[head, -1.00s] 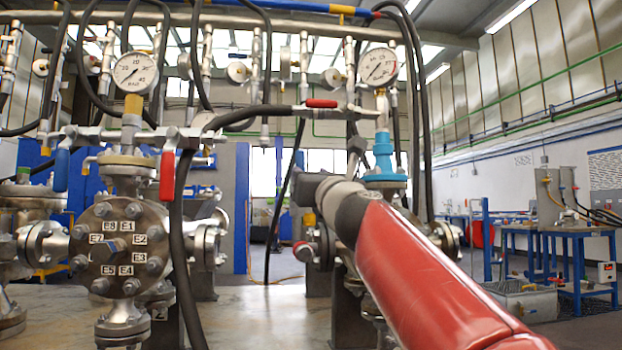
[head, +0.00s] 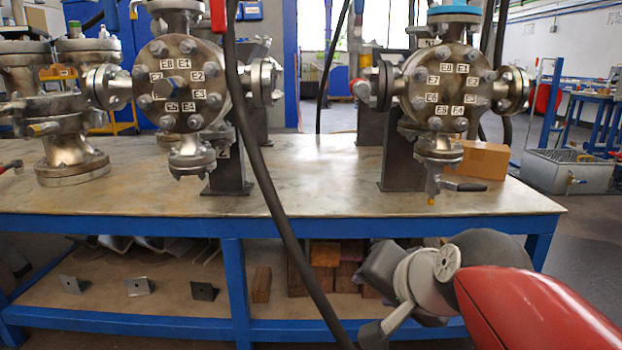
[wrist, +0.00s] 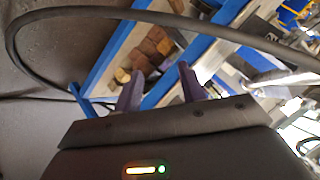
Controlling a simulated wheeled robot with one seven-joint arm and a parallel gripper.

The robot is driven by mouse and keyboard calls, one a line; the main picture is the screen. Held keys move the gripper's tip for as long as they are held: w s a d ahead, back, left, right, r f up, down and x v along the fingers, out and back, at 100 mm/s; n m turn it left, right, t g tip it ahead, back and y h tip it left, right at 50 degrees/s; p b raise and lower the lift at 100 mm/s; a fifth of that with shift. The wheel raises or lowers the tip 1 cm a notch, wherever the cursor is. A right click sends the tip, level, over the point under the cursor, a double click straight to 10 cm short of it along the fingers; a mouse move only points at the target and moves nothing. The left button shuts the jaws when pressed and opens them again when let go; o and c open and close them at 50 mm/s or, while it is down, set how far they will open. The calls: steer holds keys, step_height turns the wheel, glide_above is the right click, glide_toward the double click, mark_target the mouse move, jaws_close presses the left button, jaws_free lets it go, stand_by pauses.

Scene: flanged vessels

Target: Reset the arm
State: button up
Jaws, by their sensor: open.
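My gripper (wrist: 160,88) shows in the wrist view with its two purple-grey fingers spread apart and nothing between them. In the head view my red and grey arm reaches in from the lower right, with its wrist low in front of the blue-framed table (head: 385,229). The gripper's fingertips cannot be made out clearly there. The wrist view looks at the table's lower shelf from a tilted angle, with wooden blocks (wrist: 154,45) beyond the fingers.
Two flanged vessels with labelled bolts, a left one (head: 182,84) and a right one (head: 447,88), stand on the table. A black hose (head: 268,185) hangs across the table front and arcs across the wrist view (wrist: 120,12).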

steer(key=s+d+f+n+g+h, duration=0.35)
steer(key=s+d+f+n, duration=0.2)
steer(key=s+f, duration=0.55)
step_height(320, 180, up, 12)
steer(key=p, duration=1.3)
steer(key=shift+w+n+y, duration=0.3)
steer(key=shift+n+y, duration=0.05)
steer(key=shift+c, duration=0.2)
